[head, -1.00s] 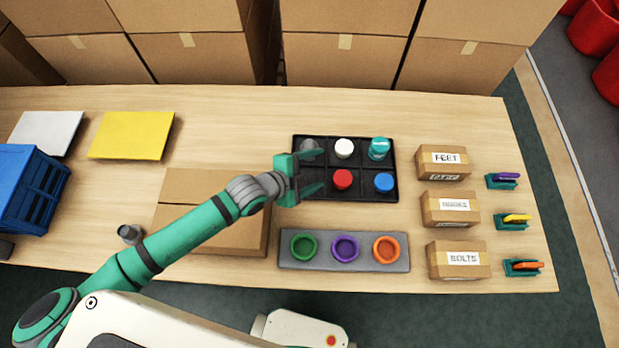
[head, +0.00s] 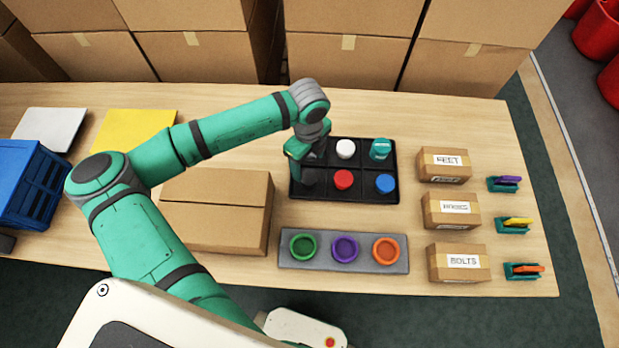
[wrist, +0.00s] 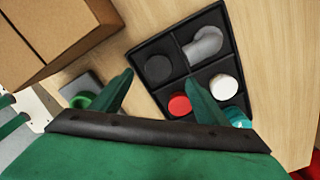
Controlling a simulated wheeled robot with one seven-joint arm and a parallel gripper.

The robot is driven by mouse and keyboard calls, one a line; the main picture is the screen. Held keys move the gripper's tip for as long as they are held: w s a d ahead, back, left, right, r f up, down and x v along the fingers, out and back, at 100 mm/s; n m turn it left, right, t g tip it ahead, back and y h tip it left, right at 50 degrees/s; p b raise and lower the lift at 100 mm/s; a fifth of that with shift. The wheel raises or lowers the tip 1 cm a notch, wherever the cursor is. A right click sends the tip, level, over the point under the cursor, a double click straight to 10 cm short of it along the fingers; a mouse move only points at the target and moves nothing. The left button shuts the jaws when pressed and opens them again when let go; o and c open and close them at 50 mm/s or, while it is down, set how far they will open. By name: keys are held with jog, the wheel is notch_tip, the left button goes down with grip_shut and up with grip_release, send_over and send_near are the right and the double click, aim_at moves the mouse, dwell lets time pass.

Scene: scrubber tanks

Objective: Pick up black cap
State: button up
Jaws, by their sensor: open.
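The black cap (wrist: 158,69) sits in a corner compartment of the black tray (wrist: 181,44) in the wrist view. In the head view the black cap (head: 308,179) is dark against the tray, in the front left compartment, partly covered by my gripper. My gripper (head: 299,165) is over the left end of the tray, pointing down. In the wrist view my gripper (wrist: 160,82) has its fingers spread wide with nothing between them. The cap lies ahead of the fingertips, apart from them.
The tray also holds a grey elbow (wrist: 205,45), red cap (head: 343,180), white cap (head: 346,149), teal piece (head: 380,150) and blue cap (head: 385,183). A cardboard box (head: 215,210) is left of it. A grey strip with coloured rings (head: 345,262) lies in front.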

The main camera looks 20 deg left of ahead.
aim_at(308, 177)
notch_tip(308, 177, down, 9)
jog(key=shift+s+f, duration=0.15)
jog(key=shift+f, duration=0.05)
jog(key=c, duration=1.1)
